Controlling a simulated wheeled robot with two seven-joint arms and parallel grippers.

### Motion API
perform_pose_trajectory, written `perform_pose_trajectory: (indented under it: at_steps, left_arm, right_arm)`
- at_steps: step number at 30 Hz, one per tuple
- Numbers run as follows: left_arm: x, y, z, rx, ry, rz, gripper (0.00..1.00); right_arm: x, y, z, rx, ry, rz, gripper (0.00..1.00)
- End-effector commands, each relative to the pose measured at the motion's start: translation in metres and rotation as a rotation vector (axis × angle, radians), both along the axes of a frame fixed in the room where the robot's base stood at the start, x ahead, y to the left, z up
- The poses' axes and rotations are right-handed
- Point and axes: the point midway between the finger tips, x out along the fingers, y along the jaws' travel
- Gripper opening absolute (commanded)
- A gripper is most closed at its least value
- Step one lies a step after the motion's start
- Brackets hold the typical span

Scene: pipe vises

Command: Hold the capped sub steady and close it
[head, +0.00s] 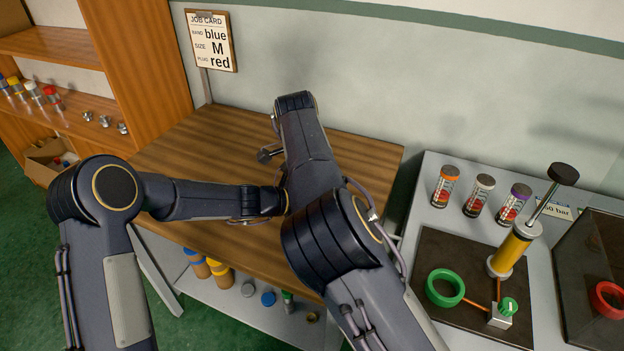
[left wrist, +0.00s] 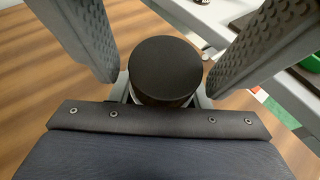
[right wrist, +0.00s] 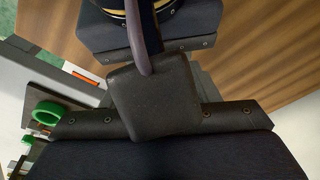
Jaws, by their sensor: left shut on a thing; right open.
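In the left wrist view a round black cap (left wrist: 165,70) with a paler metallic body just below it sits between the two ribbed fingers of my left gripper (left wrist: 166,88), which is shut on this capped sub. The rest of the sub is hidden below its cap. In the head view my left arm reaches across the wooden bench (head: 200,150) and its end is hidden behind my right arm. In the right wrist view the body of my right gripper (right wrist: 155,125) shows, but a dark block covers the middle and its fingertips are hidden. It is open.
A job card (head: 210,42) reads blue, M, red. The grey table at right holds several banded cylinders, a yellow pump (head: 507,252) and a green ring (head: 445,288). My arms cross closely over the bench.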

Motion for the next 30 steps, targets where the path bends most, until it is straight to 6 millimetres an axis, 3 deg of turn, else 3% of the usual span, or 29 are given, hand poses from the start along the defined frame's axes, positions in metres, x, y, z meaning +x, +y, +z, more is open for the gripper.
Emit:
perform_pose_trajectory:
  at_steps: [5, 14, 15, 20, 30]
  left_arm:
    - [0.0002, -0.0004, 0.0014, -0.002, -0.002, 0.000, 0.00]
    - [0.0002, -0.0005, 0.0015, -0.002, -0.002, 0.000, 0.00]
    - [0.0002, -0.0005, 0.0015, -0.002, -0.002, -0.001, 0.00]
    - [0.0002, -0.0006, 0.0015, -0.002, -0.002, -0.001, 0.00]
    - [0.0002, -0.0005, 0.0015, -0.002, -0.002, 0.000, 0.00]
  right_arm:
    - [0.0000, 0.0002, 0.0003, 0.000, 0.000, 0.000, 0.52]
    - [0.0001, 0.0002, 0.0005, 0.000, -0.001, 0.000, 0.13]
    - [0.0001, 0.0002, 0.0005, 0.000, -0.001, 0.000, 0.38]
    - [0.0001, 0.0002, 0.0006, 0.000, -0.001, 0.000, 0.59]
    - [0.0002, 0.0014, 0.0066, 0.001, -0.003, 0.002, 0.59]
